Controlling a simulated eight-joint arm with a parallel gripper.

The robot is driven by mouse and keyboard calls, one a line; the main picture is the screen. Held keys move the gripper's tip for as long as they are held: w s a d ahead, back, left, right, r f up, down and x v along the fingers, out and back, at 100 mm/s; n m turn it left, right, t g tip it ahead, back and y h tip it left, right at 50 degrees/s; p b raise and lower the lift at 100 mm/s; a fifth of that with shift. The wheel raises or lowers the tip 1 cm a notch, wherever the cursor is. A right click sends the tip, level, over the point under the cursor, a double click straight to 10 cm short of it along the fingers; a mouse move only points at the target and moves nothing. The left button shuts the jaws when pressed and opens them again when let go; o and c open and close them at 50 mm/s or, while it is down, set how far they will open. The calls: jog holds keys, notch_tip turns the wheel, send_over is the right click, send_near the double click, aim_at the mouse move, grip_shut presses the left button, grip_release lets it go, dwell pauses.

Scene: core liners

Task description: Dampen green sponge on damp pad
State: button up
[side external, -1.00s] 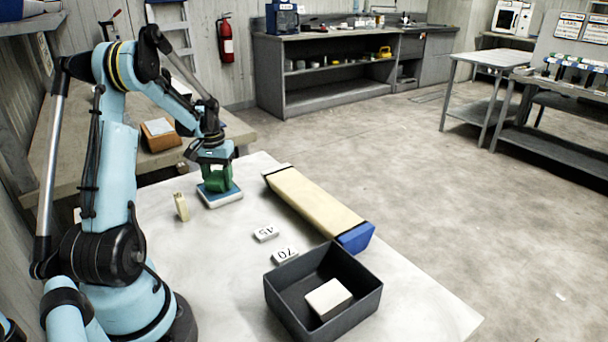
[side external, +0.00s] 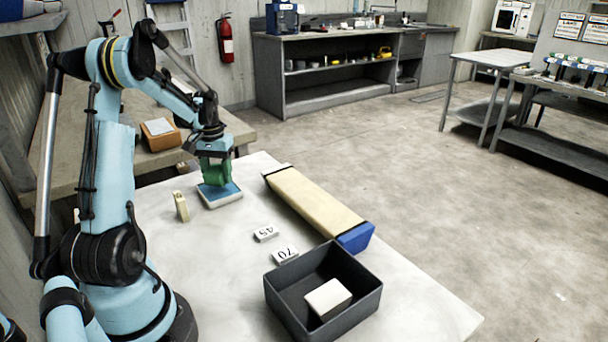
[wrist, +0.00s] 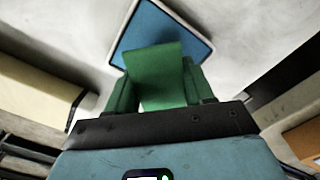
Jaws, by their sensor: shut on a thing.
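My gripper (side external: 214,166) is shut on the green sponge (wrist: 162,78), which sits between its two green fingers in the wrist view. The damp pad (side external: 231,195) is a blue square in a pale tray on the white table. The gripper and sponge are upright over the pad's back part. The sponge's lower end is at or just above the pad; I cannot tell whether they touch. In the wrist view the blue pad (wrist: 165,28) shows beyond the sponge, and the sponge hides part of it.
A long cream core liner (side external: 315,208) with a blue end lies to the right. A small cream block (side external: 181,207) stands left of the pad. Tags marked 45 (side external: 266,233) and 70 (side external: 285,254) lie in front. A dark bin (side external: 310,318) holds a white block (side external: 328,299).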

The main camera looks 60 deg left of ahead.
aim_at(217, 169)
jog(key=shift+r, duration=2.5)
jog(key=w+d+r+m, duration=0.2)
jog(key=w+d+r, duration=0.15)
jog(key=d, duration=0.45)
jog(key=w+d+r+m, duration=0.2)
jog(key=w+d, duration=0.2)
jog(key=d, duration=0.5)
jog(key=d+r+m, duration=0.2)
jog(key=d, duration=0.7)
jog(key=s+d+r+m, duration=0.1)
jog(key=d+r+m, duration=0.1)
jog(key=d, duration=0.6)
jog(key=shift+s+d+m, duration=0.3)
jog(key=shift+d+m, duration=0.1)
jog(key=shift+m, duration=0.1)
jog(key=shift+a, duration=0.1)
